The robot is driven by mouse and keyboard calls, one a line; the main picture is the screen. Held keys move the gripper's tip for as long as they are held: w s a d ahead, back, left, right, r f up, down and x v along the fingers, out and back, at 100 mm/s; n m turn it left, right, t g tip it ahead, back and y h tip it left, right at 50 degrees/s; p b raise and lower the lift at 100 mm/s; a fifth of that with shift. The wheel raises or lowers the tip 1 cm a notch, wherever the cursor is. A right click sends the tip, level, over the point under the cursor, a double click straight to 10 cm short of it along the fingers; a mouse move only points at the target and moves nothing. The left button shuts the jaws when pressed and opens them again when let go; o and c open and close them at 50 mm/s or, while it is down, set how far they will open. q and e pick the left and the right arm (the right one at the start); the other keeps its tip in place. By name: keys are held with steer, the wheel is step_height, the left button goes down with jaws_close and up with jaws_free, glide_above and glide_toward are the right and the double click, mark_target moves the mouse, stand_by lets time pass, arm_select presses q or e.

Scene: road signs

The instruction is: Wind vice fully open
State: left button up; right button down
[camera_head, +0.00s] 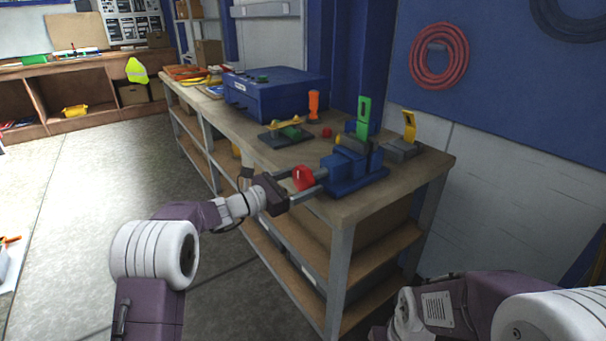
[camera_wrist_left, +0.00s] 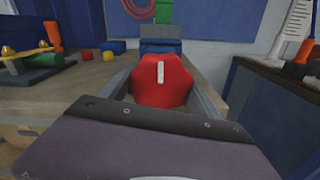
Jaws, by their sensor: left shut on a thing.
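The blue vice (camera_head: 350,168) stands at the near corner of the workbench. Its red handle knob (camera_head: 303,177) faces my left arm. My left gripper (camera_head: 306,182) reaches in from the left and is shut on the red knob, one finger on each side. In the left wrist view the red knob (camera_wrist_left: 162,82) fills the space between the fingers, with a white mark pointing upright on its face. The blue vice body (camera_wrist_left: 160,46) shows behind it; the gap between the vice jaws is hard to make out. My right arm shows at the lower right, but its gripper is out of view.
The workbench (camera_head: 420,178) also holds a large blue box (camera_head: 276,92), a green-and-yellow device (camera_head: 286,131), an orange-handled tool (camera_head: 314,105), a green block (camera_head: 363,112) and a yellow-handled tool (camera_head: 409,124) close behind the vice.

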arm_select(q)
steer(key=shift+r+n+p, duration=0.15)
steer(key=shift+n+p, duration=0.65)
steer(key=shift+n, duration=0.1)
steer(key=n+p, duration=0.9)
steer(key=n, duration=0.1)
steer(key=shift+s+d+p, duration=0.1)
steer(key=shift+s+p, duration=0.05)
steer(key=shift+p, duration=0.25)
steer(key=n+p, duration=0.3)
steer(key=shift+n, duration=0.4)
steer(key=shift+n+p, duration=0.55)
steer(key=shift+n, duration=0.15)
steer(key=shift+f, duration=0.2)
